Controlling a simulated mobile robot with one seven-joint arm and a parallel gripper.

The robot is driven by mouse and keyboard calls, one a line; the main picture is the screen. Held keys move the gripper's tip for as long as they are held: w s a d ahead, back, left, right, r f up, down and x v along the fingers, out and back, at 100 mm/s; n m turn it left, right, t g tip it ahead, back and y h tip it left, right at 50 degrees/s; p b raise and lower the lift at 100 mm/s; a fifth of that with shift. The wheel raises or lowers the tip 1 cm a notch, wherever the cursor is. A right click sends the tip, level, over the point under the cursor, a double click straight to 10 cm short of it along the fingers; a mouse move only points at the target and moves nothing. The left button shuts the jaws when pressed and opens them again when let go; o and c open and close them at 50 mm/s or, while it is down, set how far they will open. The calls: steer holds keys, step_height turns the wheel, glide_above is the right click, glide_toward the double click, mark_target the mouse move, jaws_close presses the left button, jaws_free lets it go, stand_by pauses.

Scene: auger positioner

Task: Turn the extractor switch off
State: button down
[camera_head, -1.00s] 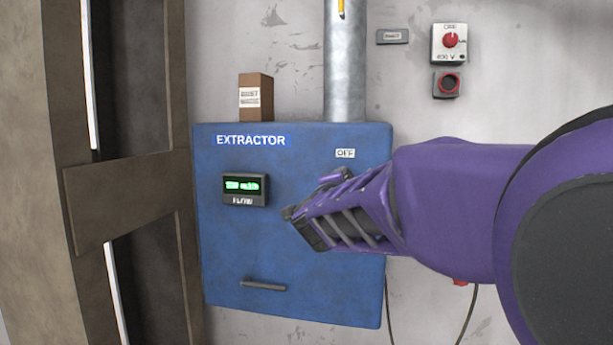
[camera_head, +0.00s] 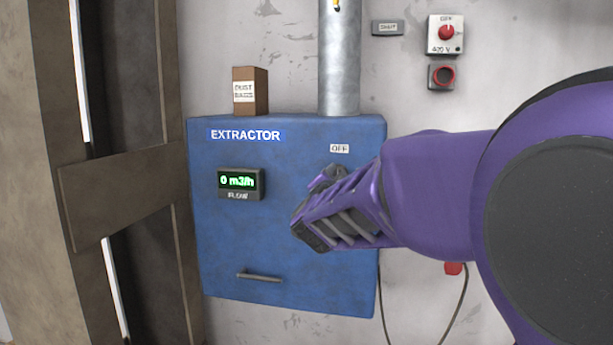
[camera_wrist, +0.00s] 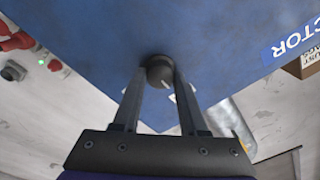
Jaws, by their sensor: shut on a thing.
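The blue extractor cabinet (camera_head: 230,235) hangs on the wall in the head view, with an EXTRACTOR label and a small OFF label (camera_head: 340,148). Its display (camera_head: 240,183) reads 0 m3/h. My gripper (camera_head: 318,212) is at the cabinet's right half, below the OFF label, and hides the switch in the head view. In the wrist view a dark round switch knob (camera_wrist: 159,69) sits between the two fingertips of my gripper (camera_wrist: 160,82), which is shut on it. The knob's exact pointing is hard to read; part of a white label shows beside it.
A dust bags box (camera_head: 250,92) stands on the cabinet, and a metal duct (camera_head: 340,65) rises from it. A drawer-like handle (camera_head: 260,276) is low on the front. A brown frame (camera_head: 110,195) stands at left.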

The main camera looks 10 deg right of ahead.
steer(key=shift+r, duration=0.1)
steer(key=shift+c, duration=2.2)
jaws_free()
